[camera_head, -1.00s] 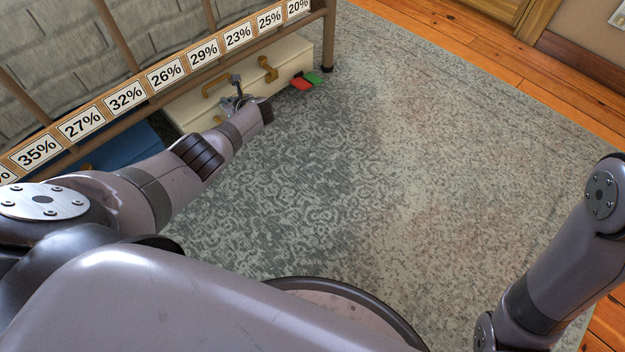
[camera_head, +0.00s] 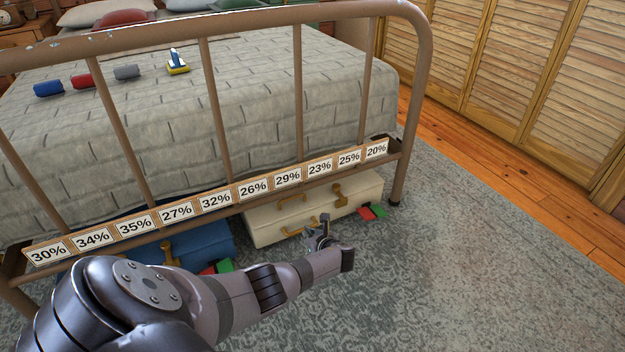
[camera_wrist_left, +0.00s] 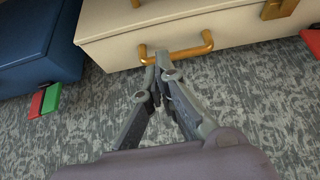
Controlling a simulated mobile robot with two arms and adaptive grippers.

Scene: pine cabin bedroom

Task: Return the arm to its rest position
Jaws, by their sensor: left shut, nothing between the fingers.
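My left arm reaches in from the lower left of the head view. Its gripper (camera_head: 322,236) is in front of the cream suitcase (camera_head: 262,228) under the foot of the bed. In the left wrist view the gripper (camera_wrist_left: 160,78) is shut, with nothing between its fingertips. The tips overlap the lower edge of the suitcase's tan handle (camera_wrist_left: 185,53) in that view; I cannot tell whether they touch it. My right arm and gripper are out of view now.
The metal bed frame (camera_head: 213,95) carries a rail of percentage cards (camera_head: 254,187) above the arm. A blue suitcase (camera_head: 200,248) lies left of the cream one. Red and green tags (camera_head: 372,212) lie by the cases. Patterned carpet (camera_head: 440,270) is clear at right.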

